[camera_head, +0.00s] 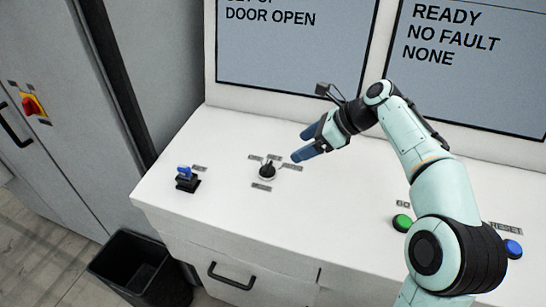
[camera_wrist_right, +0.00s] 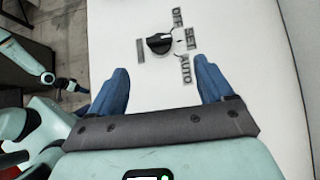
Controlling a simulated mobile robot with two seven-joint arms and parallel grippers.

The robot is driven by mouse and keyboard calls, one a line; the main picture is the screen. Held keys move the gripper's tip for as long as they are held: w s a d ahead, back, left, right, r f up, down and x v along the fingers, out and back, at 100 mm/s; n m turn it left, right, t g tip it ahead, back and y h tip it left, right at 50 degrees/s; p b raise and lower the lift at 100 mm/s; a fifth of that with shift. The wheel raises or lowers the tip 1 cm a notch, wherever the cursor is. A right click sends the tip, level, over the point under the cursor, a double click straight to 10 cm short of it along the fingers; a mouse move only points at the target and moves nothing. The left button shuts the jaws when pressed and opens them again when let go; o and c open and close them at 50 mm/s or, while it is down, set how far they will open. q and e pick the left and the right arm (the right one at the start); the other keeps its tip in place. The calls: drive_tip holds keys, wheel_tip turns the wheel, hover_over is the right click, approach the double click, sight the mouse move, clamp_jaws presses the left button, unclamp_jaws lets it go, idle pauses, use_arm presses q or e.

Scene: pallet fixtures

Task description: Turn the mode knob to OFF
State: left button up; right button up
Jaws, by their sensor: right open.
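The mode knob (camera_head: 267,172) is a small black rotary knob on the white console top. In the right wrist view the knob (camera_wrist_right: 158,43) has a white line on its right side, with the labels OFF (camera_wrist_right: 177,17), SET (camera_wrist_right: 190,39) and AUTO (camera_wrist_right: 185,68) around it. The line points roughly right, but I cannot tell its exact setting. My right gripper (camera_head: 307,143) is open and empty, with blue fingers above and right of the knob, apart from it. My left gripper (camera_wrist_right: 72,87) shows small at the left of the right wrist view; its jaws are unclear.
A blue-topped switch (camera_head: 186,178) stands left of the knob. A green button (camera_head: 402,222) and a blue button (camera_head: 513,249) are at the right. Two screens (camera_head: 295,45) rise behind the console. A black bin (camera_head: 125,265) stands on the floor. The console around the knob is clear.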

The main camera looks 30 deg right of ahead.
sight(267, 165)
drive_tip(key=b+x, duration=0.1)
drive_tip(key=x, duration=1)
drive_tip(key=shift+s+a+f, duration=0.1)
use_arm(q)
drive_tip(key=shift+s+f, duration=0.8)
drive_tip(key=shift+f, duration=0.1)
use_arm(e)
drive_tip(key=shift+w+a+f, duration=0.3)
drive_tip(key=shift+w+f, duration=0.15)
drive_tip(key=shift+f, duration=0.05)
drive_tip(key=shift+c, duration=0.3)
use_arm(q)
drive_tip(key=shift+a, duration=0.1)
use_arm(e)
drive_tip(key=c, duration=1)
